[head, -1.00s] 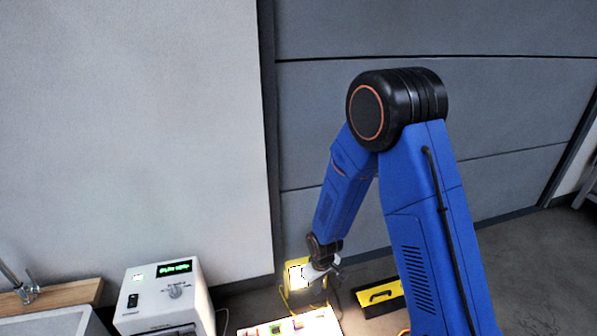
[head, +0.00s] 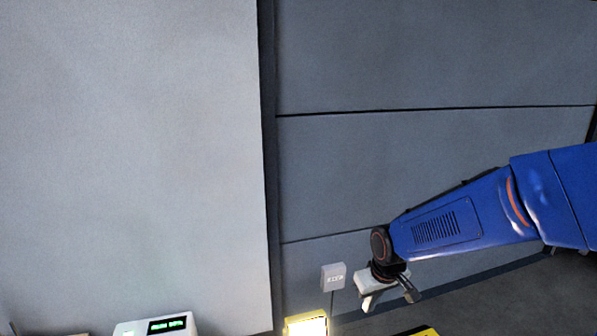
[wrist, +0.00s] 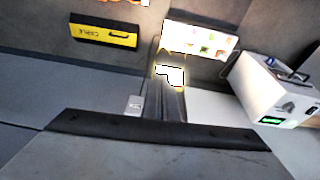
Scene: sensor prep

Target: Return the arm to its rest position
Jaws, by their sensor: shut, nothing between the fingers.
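My gripper (head: 390,298) shows in the head view at the lower right, pointing down in the air in front of the grey panelled wall. It is shut, with nothing held. My blue arm reaches to it from the right edge, with its forearm close to level.
A white device with a green display (head: 155,327) stands at the lower left; it also shows in the wrist view (wrist: 262,92). A glowing yellow-framed lamp (head: 307,326) is below a small wall box (head: 333,276). The wrist view shows a yellow case (wrist: 105,31) and a board with coloured tiles (wrist: 198,40).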

